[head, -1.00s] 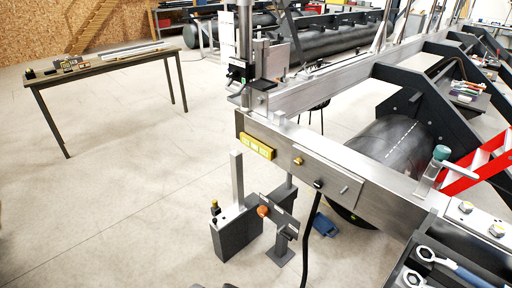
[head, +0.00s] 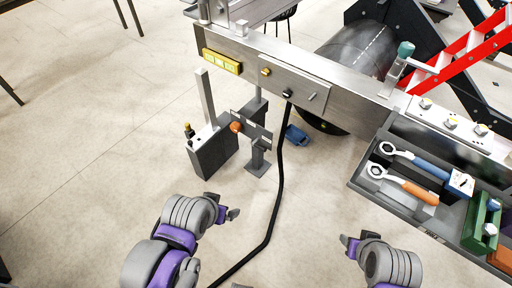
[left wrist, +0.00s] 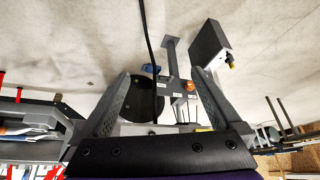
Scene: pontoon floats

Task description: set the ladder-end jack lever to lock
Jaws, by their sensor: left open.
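A lever with an orange knob (head: 236,127) is on a dark labelled plate (head: 256,134) on a low grey stand near the beam. The labels are too small to read. The orange knob also shows in the left wrist view (left wrist: 190,87), between and beyond the fingers. A teal-knobbed handle (head: 405,49) stands on the beam by the red ladder (head: 470,45). I cannot tell which is the ladder-end jack lever. My left gripper (head: 231,214) is open and empty, in front of the stand and apart from it. My right gripper (head: 349,241) is low right; its jaws are unclear.
The metal beam (head: 330,92) carries a yellow level (head: 221,62). A black cable (head: 277,190) hangs from it across the floor. A tool tray (head: 362,190) with wrenches is at the right. A blue object (head: 297,135) lies under the beam.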

